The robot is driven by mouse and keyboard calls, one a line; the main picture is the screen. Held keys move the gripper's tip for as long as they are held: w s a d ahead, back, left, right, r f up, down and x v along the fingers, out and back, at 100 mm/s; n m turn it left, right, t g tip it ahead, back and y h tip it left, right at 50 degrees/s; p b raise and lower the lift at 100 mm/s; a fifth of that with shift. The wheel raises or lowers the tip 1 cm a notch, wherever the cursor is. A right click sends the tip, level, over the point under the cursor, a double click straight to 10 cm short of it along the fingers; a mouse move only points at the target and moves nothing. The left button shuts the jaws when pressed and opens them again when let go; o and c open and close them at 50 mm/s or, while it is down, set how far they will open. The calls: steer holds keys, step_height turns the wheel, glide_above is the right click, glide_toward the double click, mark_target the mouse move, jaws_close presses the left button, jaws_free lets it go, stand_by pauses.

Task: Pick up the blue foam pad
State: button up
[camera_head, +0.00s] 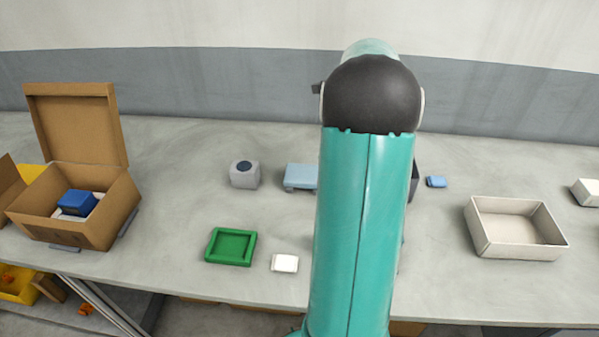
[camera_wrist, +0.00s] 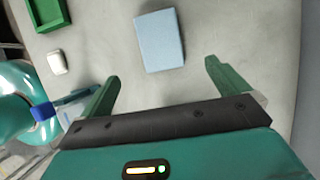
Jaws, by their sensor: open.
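A flat, pale blue rectangular pad (camera_head: 302,176), which looks like the blue foam pad, lies on the grey table just left of my arm. Its right part is hidden behind the arm in the head view. In the wrist view the whole top of the pad (camera_wrist: 160,40) shows, beyond the fingertips and between their lines. My gripper (camera_wrist: 162,73) is open with nothing between its two green fingers. The pad is apart from both fingers. The head view hides the gripper behind my teal arm.
A green tray (camera_head: 207,248) and a white block (camera_head: 285,263) sit nearer the front edge. A grey cube (camera_head: 244,174) stands left of the pad. A small blue item (camera_head: 436,181) and a white bin (camera_head: 482,236) are at right. An open cardboard box (camera_head: 118,208) is at left.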

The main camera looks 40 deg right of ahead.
glide_above(303, 173)
steer(key=s+d, duration=0.2)
steer(key=f, duration=0.8)
steer(key=shift+s+a+f, duration=0.2)
steer(key=shift+f, duration=0.05)
steer(key=x, duration=0.4)
steer(key=shift+w+d+f, duration=0.1)
steer(key=shift+w, duration=0.1)
steer(key=c, duration=0.9)
steer(key=shift+c, duration=0.2)
steer(key=shift+r, duration=0.6)
step_height(303, 173, up, 2)
steer(key=shift+r, duration=0.2)
steer(key=a+r, duration=0.4)
steer(key=r, duration=0.1)
steer(key=shift+s+a, duration=0.25)
steer(key=shift+a, duration=0.05)
steer(key=s+a+r, duration=0.1)
steer(key=a+r, duration=0.3)
steer(key=a, duration=0.5)
steer(key=shift+s+a+r, duration=0.15)
steer(key=shift+a+r, duration=0.1)
